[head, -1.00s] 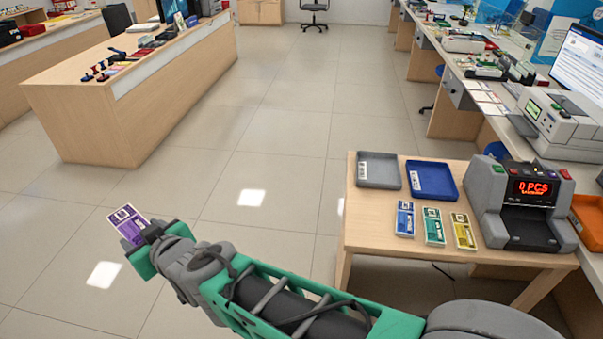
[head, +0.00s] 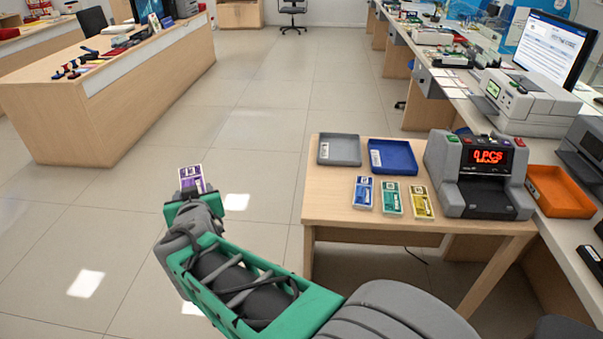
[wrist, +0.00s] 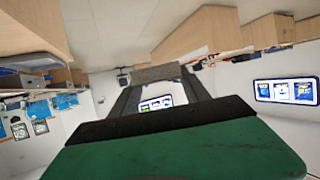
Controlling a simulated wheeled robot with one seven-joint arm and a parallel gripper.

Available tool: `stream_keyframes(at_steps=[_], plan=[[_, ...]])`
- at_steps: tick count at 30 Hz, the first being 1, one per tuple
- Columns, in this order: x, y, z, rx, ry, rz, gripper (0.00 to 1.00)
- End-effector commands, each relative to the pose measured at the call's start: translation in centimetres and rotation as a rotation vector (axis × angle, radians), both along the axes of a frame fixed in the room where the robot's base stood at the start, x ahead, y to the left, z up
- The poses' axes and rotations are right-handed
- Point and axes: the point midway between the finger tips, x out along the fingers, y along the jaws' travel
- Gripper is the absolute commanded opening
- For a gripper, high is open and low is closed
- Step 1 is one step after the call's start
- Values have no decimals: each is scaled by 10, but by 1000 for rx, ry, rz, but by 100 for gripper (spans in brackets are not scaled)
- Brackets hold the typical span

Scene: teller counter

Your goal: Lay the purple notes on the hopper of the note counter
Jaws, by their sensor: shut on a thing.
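The purple notes (head: 192,178) are a small bundle held upright at the tip of my gripper (head: 190,193), out over the floor left of the small table. My gripper is shut on them. In the wrist view the gripper's fingers (wrist: 156,90) reach forward and a grey edge lies between their tips; the purple print does not show there. The note counter (head: 480,175) stands at the right of the small table, its red display reading 0 PCS. Its hopper is hard to make out from here. The notes are well apart from the counter.
On the small table (head: 330,205) lie blue notes (head: 363,192), green notes (head: 391,198) and yellow notes (head: 422,202), before a grey tray (head: 339,149) and a blue tray (head: 393,157). An orange tray (head: 560,192) is right of the counter. Open floor lies left of the table.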

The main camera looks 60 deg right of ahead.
Motion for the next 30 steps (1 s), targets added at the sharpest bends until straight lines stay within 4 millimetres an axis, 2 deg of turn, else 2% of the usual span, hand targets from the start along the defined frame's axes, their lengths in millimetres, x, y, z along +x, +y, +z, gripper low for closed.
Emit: stream_keyframes(at_steps=[1, 3, 6, 9, 12, 14, 17, 20, 27, 30], plan=[[-11, -30, -24, 0, 1, -101, 4], [-33, -72, -34, -1, -1, -255, 4], [-72, -122, -46, -1, 0, -472, 4], [-109, -158, -53, -1, -1, -654, 4], [-138, -178, -56, -1, -2, -783, 4], [-150, -185, -56, -1, -1, -834, 4], [-161, -194, -57, -1, 1, -872, 4], [-169, -214, -64, -2, 1, -880, 4], [-188, -280, -96, 0, 3, -879, 4], [-191, -297, -122, 1, 5, -873, 4]])
